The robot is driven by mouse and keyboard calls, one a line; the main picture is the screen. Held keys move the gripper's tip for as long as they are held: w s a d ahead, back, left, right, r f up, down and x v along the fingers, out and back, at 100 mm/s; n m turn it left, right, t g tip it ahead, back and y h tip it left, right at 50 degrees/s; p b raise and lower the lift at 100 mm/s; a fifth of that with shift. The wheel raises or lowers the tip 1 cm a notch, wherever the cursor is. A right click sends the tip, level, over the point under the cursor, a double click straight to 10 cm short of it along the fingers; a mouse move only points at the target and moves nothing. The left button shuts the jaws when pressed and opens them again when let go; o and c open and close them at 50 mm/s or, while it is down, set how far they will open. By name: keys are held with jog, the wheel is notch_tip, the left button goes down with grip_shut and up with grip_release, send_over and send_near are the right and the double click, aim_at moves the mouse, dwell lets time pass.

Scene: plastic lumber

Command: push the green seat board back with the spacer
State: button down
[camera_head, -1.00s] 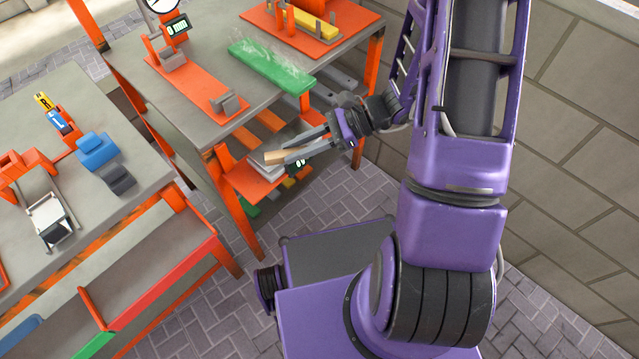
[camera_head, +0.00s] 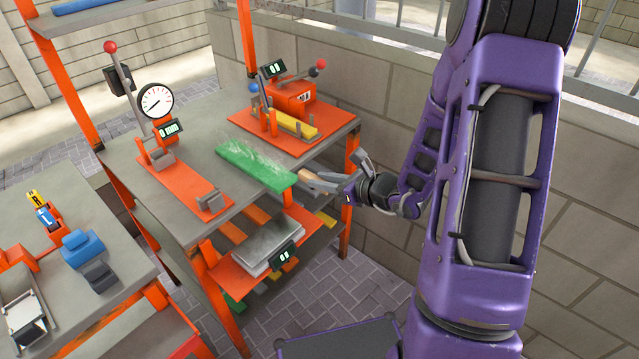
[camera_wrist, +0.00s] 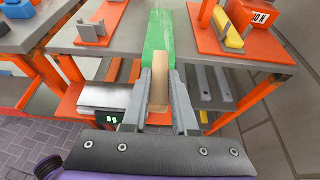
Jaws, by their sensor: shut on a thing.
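The green seat board (camera_head: 256,166) lies on the grey bench top, between the orange dial-gauge fixture and the orange press fixture. A pale streaky patch shows at its far end. It also shows in the wrist view (camera_wrist: 158,38), straight ahead of the fingers. My gripper (camera_head: 330,186) is at the bench's front edge, shut on the tan wooden spacer (camera_wrist: 160,90). In the wrist view the spacer stands between the two grey fingers (camera_wrist: 159,100) and its far end is at the near end of the board. I cannot tell whether they touch.
The dial-gauge fixture (camera_head: 185,185) is left of the board and the press fixture (camera_head: 270,130) with a yellow bar is right behind it. A scale (camera_head: 272,246) with a metal plate sits on a lower orange shelf. An orange bench leg (camera_head: 348,165) is near my gripper.

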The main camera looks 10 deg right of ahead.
jog(key=shift+s+d+f+b, duration=0.1)
jog(key=shift+s+b, duration=0.05)
jog(key=shift+b, duration=0.15)
jog(key=w+a+f+b, duration=0.2)
jog(key=w+f+b, duration=0.1)
jog(key=f+b, duration=0.3)
jog(key=shift+a+f+b, duration=0.15)
jog(key=shift+f+b, duration=0.05)
jog(key=shift+b, duration=0.3)
jog(key=shift+w, duration=0.1)
